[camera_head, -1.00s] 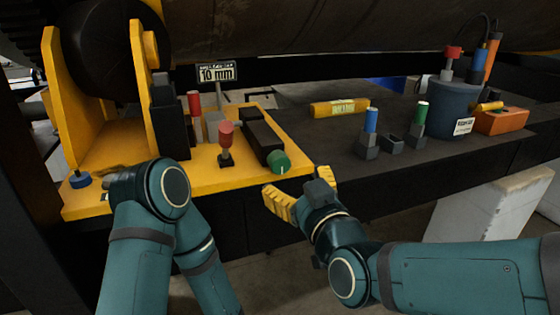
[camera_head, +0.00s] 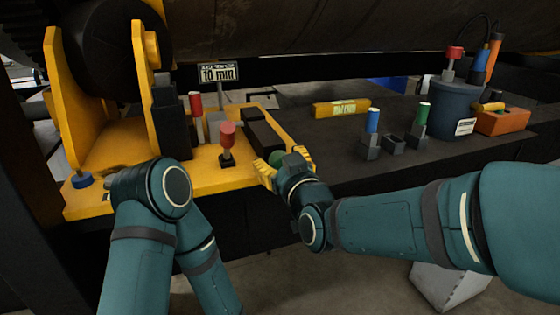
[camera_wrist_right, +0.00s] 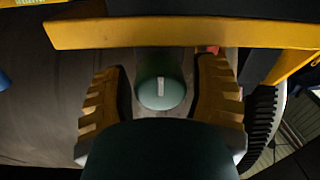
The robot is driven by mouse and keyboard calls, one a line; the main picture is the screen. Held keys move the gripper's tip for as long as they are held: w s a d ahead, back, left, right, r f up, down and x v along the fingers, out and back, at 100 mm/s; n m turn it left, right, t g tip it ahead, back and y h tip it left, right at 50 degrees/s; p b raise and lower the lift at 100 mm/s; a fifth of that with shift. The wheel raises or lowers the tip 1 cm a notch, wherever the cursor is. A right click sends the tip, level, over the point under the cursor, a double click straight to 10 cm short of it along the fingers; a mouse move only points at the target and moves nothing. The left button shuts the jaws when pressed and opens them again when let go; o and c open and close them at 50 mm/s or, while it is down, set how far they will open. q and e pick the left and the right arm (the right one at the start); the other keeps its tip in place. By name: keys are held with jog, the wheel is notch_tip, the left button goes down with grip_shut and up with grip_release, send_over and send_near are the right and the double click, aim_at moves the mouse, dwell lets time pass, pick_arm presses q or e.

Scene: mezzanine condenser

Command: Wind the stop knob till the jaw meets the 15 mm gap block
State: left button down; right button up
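The green stop knob (camera_head: 276,157) is at the front right corner of the yellow fixture plate (camera_head: 200,183). My right gripper (camera_head: 283,161) is open, its yellow fingers on either side of the knob. In the right wrist view the knob (camera_wrist_right: 160,92), with its pale index line, sits between the fingers with a gap on each side. A dark slide block (camera_head: 264,132) lies behind the knob. A red-handled block (camera_head: 195,104) stands further back beside a tall dark block (camera_head: 170,118). I cannot tell which block is 15 mm or which part is the jaw. My left gripper is hidden.
A sign (camera_head: 218,73) reads 10 mm. Another red-topped piece (camera_head: 227,135) stands on the plate. Blue-topped (camera_head: 372,121) and green-topped (camera_head: 423,114) blocks, a yellow level (camera_head: 341,107), a blue tub (camera_head: 455,105) and an orange box (camera_head: 502,121) are on the dark bench.

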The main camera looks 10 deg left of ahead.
jog(key=c, duration=0.8)
jog(key=shift+o, duration=0.2)
jog(key=m+b, duration=0.3)
jog(key=b, duration=0.1)
jog(key=shift+d+f, duration=0.1)
jog(key=shift+f, duration=0.05)
jog(key=shift+m+b, duration=0.7)
jog(key=shift+b, duration=0.1)
jog(key=shift+r, duration=0.2)
jog(key=o, duration=1.2)
jog(key=v, duration=1.2)
jog(key=shift+f, duration=0.1)
